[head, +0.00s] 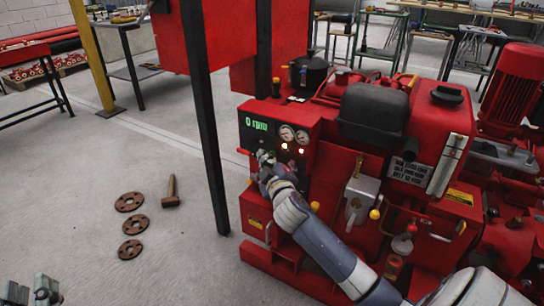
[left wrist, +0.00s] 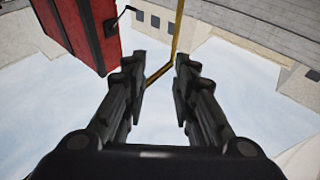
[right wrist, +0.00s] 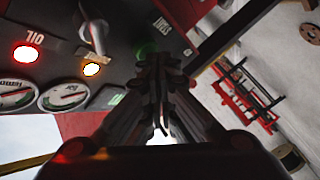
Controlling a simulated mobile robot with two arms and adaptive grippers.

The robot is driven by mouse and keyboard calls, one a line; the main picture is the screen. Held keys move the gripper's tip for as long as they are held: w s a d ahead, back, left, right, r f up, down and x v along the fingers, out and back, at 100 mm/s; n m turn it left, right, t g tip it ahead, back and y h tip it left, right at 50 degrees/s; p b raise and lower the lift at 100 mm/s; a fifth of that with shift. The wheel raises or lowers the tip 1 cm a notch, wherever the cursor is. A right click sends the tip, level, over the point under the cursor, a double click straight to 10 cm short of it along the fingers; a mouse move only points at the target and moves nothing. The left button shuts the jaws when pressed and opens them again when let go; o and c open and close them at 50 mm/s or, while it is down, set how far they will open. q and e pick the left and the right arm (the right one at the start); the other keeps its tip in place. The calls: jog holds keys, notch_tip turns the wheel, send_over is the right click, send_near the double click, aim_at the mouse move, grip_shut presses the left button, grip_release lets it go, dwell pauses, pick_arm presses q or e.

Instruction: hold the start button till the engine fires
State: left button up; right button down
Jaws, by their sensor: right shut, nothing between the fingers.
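The red engine pumpset carries a dark control panel (head: 315,165), in the middle of the head view. In the right wrist view, a green button (right wrist: 146,47) sits on the panel beside a small label that looks like START (right wrist: 163,25). My right gripper (right wrist: 158,62) is shut and empty, its tips pointing at the green button and partly covering it; I cannot tell whether they touch it. In the head view my right gripper (head: 264,158) is at the panel's left part, hiding the button. My left gripper (head: 30,292) is low at the left; its wrist view shows it open and empty (left wrist: 160,75).
A red lamp (right wrist: 25,53) marked OIL and an amber lamp (right wrist: 91,69) are lit near two gauges (right wrist: 64,96). A lever-like switch (right wrist: 93,28) sits close to the button. A black post (head: 205,130) stands left of the panel. Rusty flanges (head: 130,202) and a hammer (head: 171,192) lie on the floor.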

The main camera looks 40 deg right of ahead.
pick_arm(q)
jog(key=shift+a+f, duration=0.1)
jog(key=shift+f, duration=0.05)
pick_arm(e)
jog(key=shift+d, duration=0.1)
pick_arm(q)
jog(key=shift+f+y, duration=0.3)
jog(key=shift+f, duration=0.15)
pick_arm(e)
jog(key=shift+d, duration=0.1)
pick_arm(q)
jog(key=shift+r, duration=0.2)
dwell(0.5)
dwell(1.6)
jog(key=shift+w+a+f+g+p, duration=0.1)
jog(key=shift+f+g+p, duration=0.05)
jog(key=shift+f+g, duration=0.35)
jog(key=shift+w+f+g+p, duration=0.15)
jog(key=shift+f+g, duration=0.15)
jog(key=shift+f, duration=0.3)
pick_arm(e)
jog(key=shift+s+a, duration=0.3)
jog(key=shift+a, duration=0.5)
jog(key=shift+a, duration=0.1)
